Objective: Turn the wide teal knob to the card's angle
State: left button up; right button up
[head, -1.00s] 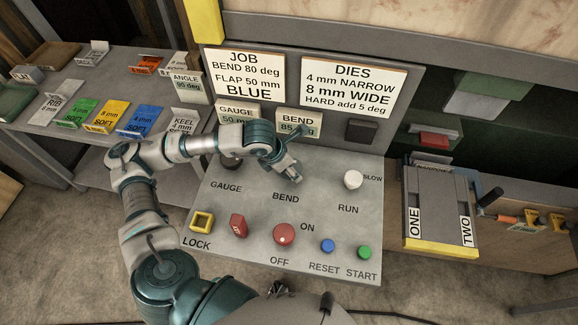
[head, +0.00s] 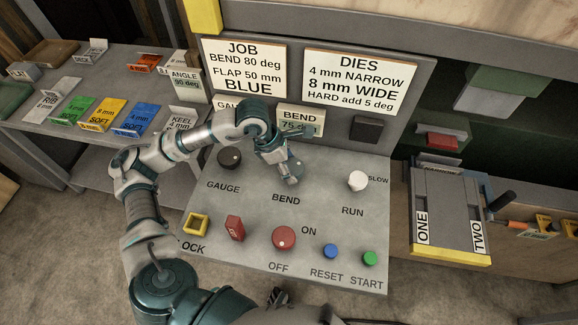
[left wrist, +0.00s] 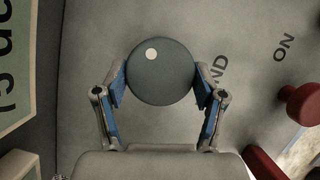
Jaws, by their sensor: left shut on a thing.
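The wide teal knob (left wrist: 161,72) fills the upper middle of the left wrist view, a round dark teal disc with a white dot left of and above its centre. My left gripper (left wrist: 161,85) is shut on it, one finger on each side. In the head view the left gripper (head: 283,172) reaches down above the BEND label and hides most of the knob (head: 297,166). The job card (head: 243,70) reads BEND 80 deg, FLAP 50 mm, BLUE. The BEND display (head: 299,117) seems to read 75, partly covered by my gripper.
The dies card (head: 358,82) reads 8 mm WIDE and HARD add 5 deg. Near the knob stand the black GAUGE knob (head: 229,157), white RUN knob (head: 357,180), red switch (head: 284,236), yellow LOCK (head: 196,223), and blue (head: 330,250) and green (head: 369,257) buttons.

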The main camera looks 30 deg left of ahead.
pick_arm(q)
jog(key=shift+w+r, duration=0.15)
jog(key=shift+r, duration=0.05)
jog(key=o, duration=1)
jog(key=shift+o, duration=0.6)
jog(key=shift+w+d+f, duration=0.1)
jog(key=v, duration=1.2)
jog(key=shift+f, duration=0.1)
